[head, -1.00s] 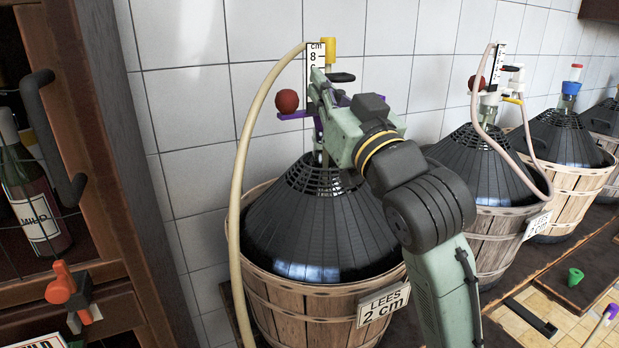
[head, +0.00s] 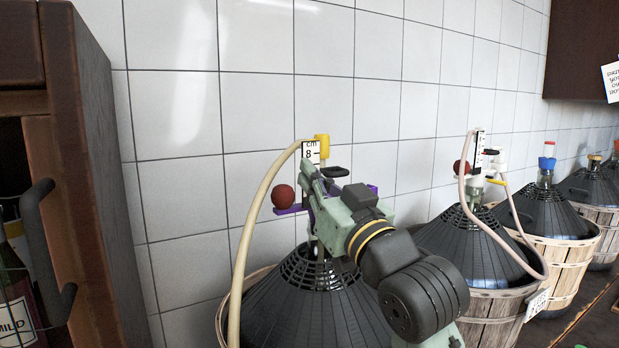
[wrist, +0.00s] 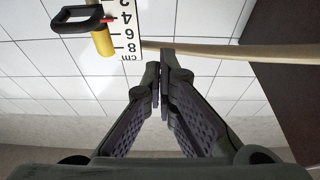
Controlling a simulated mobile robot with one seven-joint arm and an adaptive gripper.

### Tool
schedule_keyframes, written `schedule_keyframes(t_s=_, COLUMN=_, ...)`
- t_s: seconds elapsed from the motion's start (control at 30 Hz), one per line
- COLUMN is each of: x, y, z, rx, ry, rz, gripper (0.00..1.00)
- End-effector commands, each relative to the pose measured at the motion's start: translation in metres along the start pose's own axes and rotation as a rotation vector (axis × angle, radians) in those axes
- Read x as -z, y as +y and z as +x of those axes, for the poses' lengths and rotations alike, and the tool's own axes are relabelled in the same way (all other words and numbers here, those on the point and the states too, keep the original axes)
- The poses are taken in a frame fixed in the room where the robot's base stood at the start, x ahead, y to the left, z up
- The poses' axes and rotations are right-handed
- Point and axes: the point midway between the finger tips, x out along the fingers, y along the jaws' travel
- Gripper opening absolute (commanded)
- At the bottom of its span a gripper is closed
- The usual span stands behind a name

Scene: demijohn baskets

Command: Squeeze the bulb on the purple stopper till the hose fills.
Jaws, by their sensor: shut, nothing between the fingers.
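The purple stopper (head: 289,211) sits at the neck of the nearest demijohn, partly hidden behind my gripper. Its dark red bulb (head: 282,196) stands on the left arm of the stopper and looks round. The bulb does not show in the wrist view. A pale beige hose (head: 244,232) arches from the top and down the left side; I cannot tell whether it holds liquid. My gripper (wrist: 162,70) is shut and empty, in front of the stopper and right of the bulb in the head view. In the wrist view the hose (wrist: 235,51) passes beyond the fingertips.
A cm scale (head: 311,152), a yellow cap (head: 322,146) and a black handle (head: 337,171) rise close to my gripper. A second demijohn (head: 470,247) with its own hose stands to the right, with others behind. A wooden cabinet (head: 88,150) is at the left. Tiled wall lies behind.

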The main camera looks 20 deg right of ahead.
Motion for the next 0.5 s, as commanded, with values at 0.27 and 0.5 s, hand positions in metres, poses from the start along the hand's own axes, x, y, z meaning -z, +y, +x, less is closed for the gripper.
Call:
schedule_keyframes(t_s=0.27, x=0.005, y=-0.001, z=0.063, rx=0.002, ry=-0.002, rz=0.001, gripper=0.00)
schedule_keyframes(t_s=0.5, x=-0.021, y=0.000, z=0.070, rx=-0.002, ry=-0.001, rz=0.002, gripper=0.00)
